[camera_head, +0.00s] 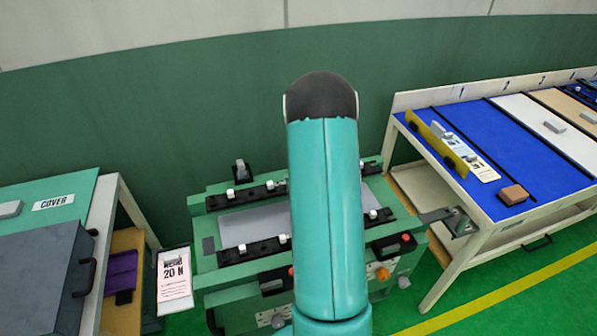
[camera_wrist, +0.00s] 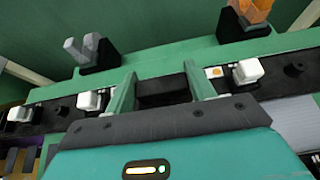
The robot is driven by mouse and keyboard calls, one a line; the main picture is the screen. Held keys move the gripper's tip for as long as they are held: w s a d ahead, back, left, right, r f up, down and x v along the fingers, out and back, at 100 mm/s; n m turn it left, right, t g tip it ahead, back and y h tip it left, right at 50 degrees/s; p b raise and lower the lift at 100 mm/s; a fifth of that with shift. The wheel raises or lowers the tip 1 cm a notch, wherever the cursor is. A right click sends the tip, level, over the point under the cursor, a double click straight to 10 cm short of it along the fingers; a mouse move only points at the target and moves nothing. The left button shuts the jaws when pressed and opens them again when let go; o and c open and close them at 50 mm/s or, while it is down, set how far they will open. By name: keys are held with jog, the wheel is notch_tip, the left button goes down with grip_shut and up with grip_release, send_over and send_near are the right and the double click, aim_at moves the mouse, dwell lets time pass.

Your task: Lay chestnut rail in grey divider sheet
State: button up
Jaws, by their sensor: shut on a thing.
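My gripper (camera_wrist: 159,72) shows in the wrist view, its two green fingers apart with a dark bar piece (camera_wrist: 163,92) between them. It is shut on this piece, in line with a black bar bearing white clips. The piece looks black; I cannot tell whether it is the chestnut rail. The grey sheet (camera_head: 258,221) lies flat on the green fixture between two black clip bars, and its ribbed grey surface shows at lower right in the wrist view (camera_wrist: 291,120). In the head view my teal arm hides my gripper and part of the sheet.
The green fixture (camera_head: 205,262) carries clip bars, a grey upright part (camera_wrist: 88,50) and an orange part (camera_wrist: 252,10). A blue-topped table (camera_head: 500,150) at right holds a brown block (camera_head: 512,195) and a yellow strip. A dark grey case (camera_head: 40,280) stands at left.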

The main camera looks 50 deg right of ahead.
jog(key=shift+f, duration=4.75)
jog(key=o, duration=1.3)
jog(key=shift+c, duration=0.2)
jog(key=v, duration=1.3)
jog(key=shift+s+a+r, duration=0.15)
jog(key=shift+s+r, duration=0.05)
jog(key=shift+s, duration=0.1)
jog(key=shift+s, duration=0.1)
